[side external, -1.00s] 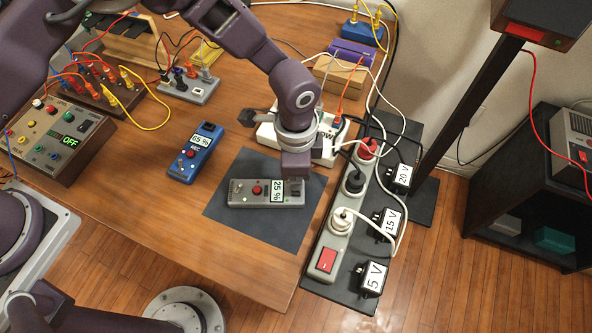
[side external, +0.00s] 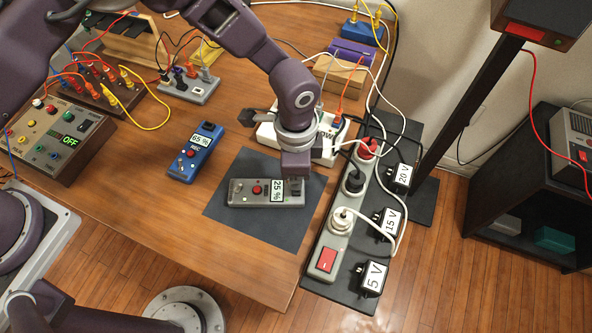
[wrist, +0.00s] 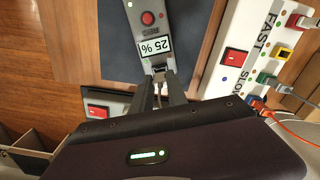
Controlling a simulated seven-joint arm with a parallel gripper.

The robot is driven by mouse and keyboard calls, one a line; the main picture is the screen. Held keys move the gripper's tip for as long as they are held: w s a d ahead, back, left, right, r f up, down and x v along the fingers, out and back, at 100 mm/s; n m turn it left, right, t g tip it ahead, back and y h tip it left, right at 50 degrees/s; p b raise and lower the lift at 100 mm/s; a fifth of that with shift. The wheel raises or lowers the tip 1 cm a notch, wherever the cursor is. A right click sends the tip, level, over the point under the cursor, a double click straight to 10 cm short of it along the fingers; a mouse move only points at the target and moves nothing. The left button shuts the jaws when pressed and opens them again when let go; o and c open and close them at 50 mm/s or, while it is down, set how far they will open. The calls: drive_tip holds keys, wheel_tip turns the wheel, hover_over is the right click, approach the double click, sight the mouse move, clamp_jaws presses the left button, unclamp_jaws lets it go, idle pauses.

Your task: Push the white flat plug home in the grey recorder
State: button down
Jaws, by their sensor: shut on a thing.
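The grey recorder (side external: 240,193) lies flat on a dark mat, with a red button and a display reading 25 %. It also shows in the wrist view (wrist: 147,29). My gripper (side external: 294,178) is low at the recorder's right end, by the display. In the wrist view my gripper's fingers (wrist: 160,82) are shut on the small white plug (wrist: 159,87), in line with the recorder's near end. The fingers hide much of the plug. I cannot tell how deep it sits in the recorder.
A blue recorder (side external: 195,152) lies to the left. Behind my gripper stands a white hub (side external: 325,150) with cables. A grey power strip (side external: 338,240) with plugs and adapters is to the right. The dark mat (side external: 262,232) is bare in front of the recorder.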

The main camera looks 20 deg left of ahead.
drive_tip(key=shift+f, duration=1.05)
drive_tip(key=c, duration=1.2)
unclamp_jaws()
drive_tip(key=shift+c, duration=0.2)
wheel_tip(320, 180, up, 7)
drive_tip(key=shift+r, duration=0.1)
